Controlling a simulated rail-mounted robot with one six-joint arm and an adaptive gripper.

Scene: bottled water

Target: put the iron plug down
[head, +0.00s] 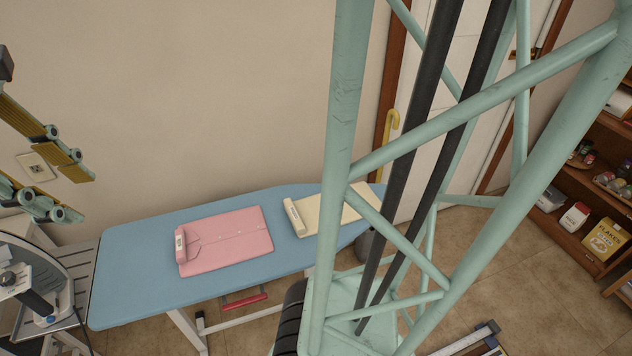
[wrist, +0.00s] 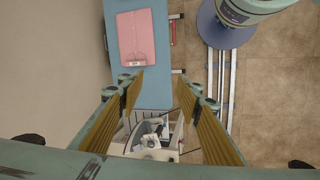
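My gripper (head: 86,197) is at the left of the head view, in front of the wall and above the left end of the ironing board (head: 130,275). In the wrist view its two fingers (wrist: 158,82) stand wide apart with nothing visible between the tips. The iron (head: 38,298), white and dark, sits on a rack at the board's left end. It also shows below and between the fingers in the wrist view (wrist: 152,138). I cannot make out the iron plug in either view. A wall outlet (head: 36,167) shows behind the fingers.
A folded pink shirt (head: 225,240) and a cream folded garment (head: 332,209) lie on the blue board; its left part is bare. The wall (head: 200,100) runs close behind. Shelves (head: 590,200) stand at the far right. My column covers much of the right half.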

